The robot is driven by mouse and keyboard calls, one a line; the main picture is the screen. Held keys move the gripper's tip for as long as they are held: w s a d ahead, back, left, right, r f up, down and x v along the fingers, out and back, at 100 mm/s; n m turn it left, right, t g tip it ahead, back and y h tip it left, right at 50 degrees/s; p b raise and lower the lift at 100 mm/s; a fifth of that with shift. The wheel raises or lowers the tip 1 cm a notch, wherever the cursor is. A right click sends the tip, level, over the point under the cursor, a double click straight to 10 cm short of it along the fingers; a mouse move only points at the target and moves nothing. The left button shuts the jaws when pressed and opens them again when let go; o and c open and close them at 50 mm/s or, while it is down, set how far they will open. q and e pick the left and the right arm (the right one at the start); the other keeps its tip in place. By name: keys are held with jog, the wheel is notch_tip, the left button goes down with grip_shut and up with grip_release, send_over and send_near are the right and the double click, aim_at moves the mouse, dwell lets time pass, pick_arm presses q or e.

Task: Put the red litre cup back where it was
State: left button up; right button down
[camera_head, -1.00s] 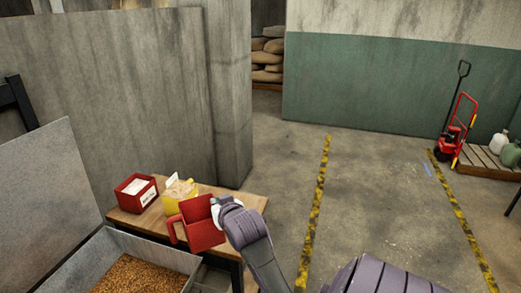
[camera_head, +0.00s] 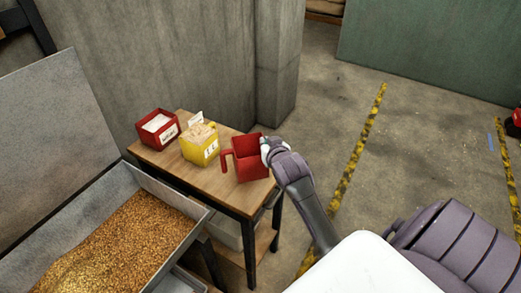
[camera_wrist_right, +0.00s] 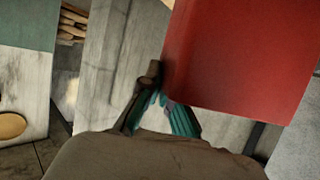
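The red litre cup (camera_head: 250,160) is at the right end of the small wooden table (camera_head: 215,186), about upright, its handle pointing left. Whether its base touches the tabletop is hard to tell. My right gripper (camera_head: 267,150) is shut on the cup's right side. In the right wrist view the cup's red wall (camera_wrist_right: 245,60) fills the upper right, with my right gripper's fingertips (camera_wrist_right: 160,97) at its lower left corner. My left gripper is not in view.
A yellow box (camera_head: 200,148) with contents and a label stands left of the cup; a red box (camera_head: 157,131) with white contents stands farther left. A metal bin (camera_head: 180,190) of grain is in front. A concrete pillar (camera_head: 277,70) rises behind. Floor to the right is open.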

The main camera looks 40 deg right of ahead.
aim_at(258, 148)
jog(key=shift+w+f, duration=0.35)
jog(key=shift+w, duration=0.25)
jog(key=shift+w+f, duration=0.3)
jog(key=shift+w, duration=0.25)
jog(key=shift+w+f, duration=0.15)
jog(key=shift+f, duration=0.05)
notch_tip(258, 148, down, 3)
jog(key=shift+a+f+p, duration=0.1)
jog(key=shift+p, duration=0.45)
jog(key=shift+f, duration=0.35)
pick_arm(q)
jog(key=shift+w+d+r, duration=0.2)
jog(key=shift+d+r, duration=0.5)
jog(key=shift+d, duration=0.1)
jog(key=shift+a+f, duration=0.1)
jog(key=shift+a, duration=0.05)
pick_arm(e)
jog(key=shift+f, duration=0.1)
jog(key=c, duration=1.3)
grip_release()
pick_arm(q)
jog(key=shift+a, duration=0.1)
